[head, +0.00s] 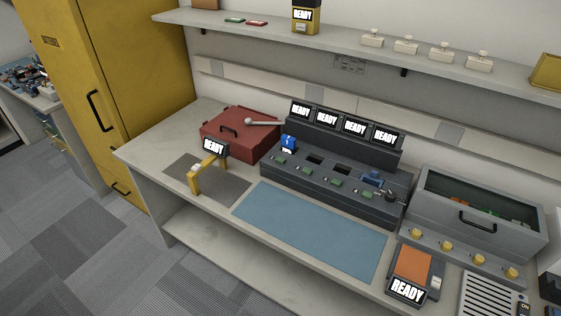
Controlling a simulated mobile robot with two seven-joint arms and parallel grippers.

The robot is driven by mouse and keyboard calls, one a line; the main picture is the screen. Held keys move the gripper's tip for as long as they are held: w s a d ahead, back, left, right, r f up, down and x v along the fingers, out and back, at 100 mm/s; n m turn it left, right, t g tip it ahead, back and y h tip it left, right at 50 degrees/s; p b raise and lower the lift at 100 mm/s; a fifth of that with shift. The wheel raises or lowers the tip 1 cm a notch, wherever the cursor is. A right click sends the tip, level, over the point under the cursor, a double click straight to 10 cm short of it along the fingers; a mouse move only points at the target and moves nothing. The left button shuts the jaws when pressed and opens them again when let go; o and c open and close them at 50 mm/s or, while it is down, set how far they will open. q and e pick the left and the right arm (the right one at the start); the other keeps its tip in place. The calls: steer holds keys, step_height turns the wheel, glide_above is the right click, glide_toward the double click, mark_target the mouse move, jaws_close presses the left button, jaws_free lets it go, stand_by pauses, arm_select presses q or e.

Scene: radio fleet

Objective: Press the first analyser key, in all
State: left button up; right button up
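A dark console (342,193) stands on the bench against the wall, with a row of small screens reading READY along its top, the leftmost being this screen (301,110). Its front step has dark slots and several green keys, the leftmost green key (280,159) near its left end. A blue item with a white label (288,143) sits at the console's left end, and another blue item (372,178) towards the right. No label marks which unit is the analyser, so I cannot tell. Neither of my grippers is in view.
A red case (240,133) and a yellow stand (203,176) are left on the bench. A blue mat (310,230) lies clear in front. A grey bin (478,207) with yellow knobs and an orange-topped unit (412,266) are right. A shelf (350,50) overhangs.

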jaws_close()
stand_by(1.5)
